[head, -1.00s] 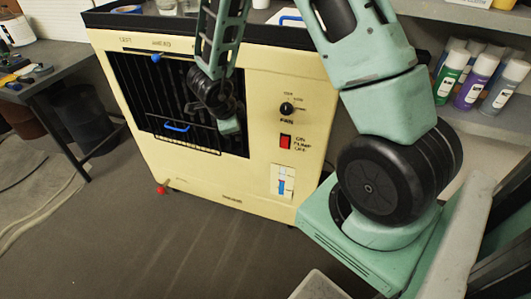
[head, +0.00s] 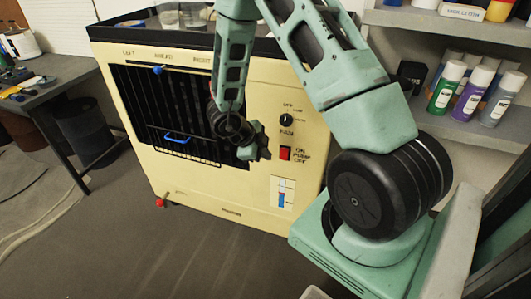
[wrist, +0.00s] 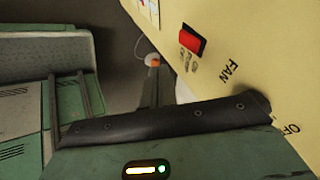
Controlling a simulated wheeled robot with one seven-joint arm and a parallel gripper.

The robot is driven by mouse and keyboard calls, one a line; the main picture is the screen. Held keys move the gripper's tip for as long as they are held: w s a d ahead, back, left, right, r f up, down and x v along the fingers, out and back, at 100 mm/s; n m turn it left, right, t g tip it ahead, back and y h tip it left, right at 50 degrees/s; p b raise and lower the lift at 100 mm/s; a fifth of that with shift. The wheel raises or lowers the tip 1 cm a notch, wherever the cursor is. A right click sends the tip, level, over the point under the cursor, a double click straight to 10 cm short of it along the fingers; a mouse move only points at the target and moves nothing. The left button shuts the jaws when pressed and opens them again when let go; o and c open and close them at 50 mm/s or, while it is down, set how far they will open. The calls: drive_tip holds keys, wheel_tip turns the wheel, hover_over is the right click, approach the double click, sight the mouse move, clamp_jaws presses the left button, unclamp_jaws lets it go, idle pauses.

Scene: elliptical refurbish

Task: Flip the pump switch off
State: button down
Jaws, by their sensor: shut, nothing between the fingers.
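The pump switch (head: 285,153) is a red rocker in a dark frame on the cream front panel (head: 262,95), beside the words ON, PUMP and OFF. It also shows red in the wrist view (wrist: 192,40), near the upper middle. I cannot tell which way the rocker is tipped. My gripper (head: 265,153) is just left of the switch in the head view, in front of the panel. Its fingers (wrist: 157,88) look shut and empty in the wrist view, below and left of the switch. A gap to the switch shows there; contact is not visible.
The black fan knob (head: 286,120) is above the switch and a blue-and-red gauge (head: 282,192) is below it. A barred opening with a blue handle (head: 177,138) is to the left. Spray bottles (head: 447,88) stand on the right shelf. Floor in front is clear.

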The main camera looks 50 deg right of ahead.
sight(285, 155)
drive_tip(key=shift+w+d+f+b, duration=0.1)
drive_tip(key=shift+d+f+b, duration=0.1)
drive_tip(key=shift+d+f, duration=1.55)
drive_tip(key=shift+w+d+f+b, duration=0.1)
drive_tip(key=shift+d+f+b, duration=0.05)
drive_tip(key=shift+d+f, duration=1.6)
drive_tip(key=shift+d+r, duration=0.2)
drive_tip(key=shift+d+f+h+b, duration=0.15)
drive_tip(key=shift+f+h+b, duration=0.25)
drive_tip(key=shift+b, duration=0.7)
drive_tip(key=shift+d+r, duration=0.1)
drive_tip(key=shift+r, duration=0.25)
drive_tip(key=shift+p, duration=0.35)
drive_tip(key=shift+w+r+p, duration=0.1)
drive_tip(key=shift+r+p, duration=0.7)
drive_tip(key=shift+r, duration=0.05)
drive_tip(key=shift+d, duration=0.1)
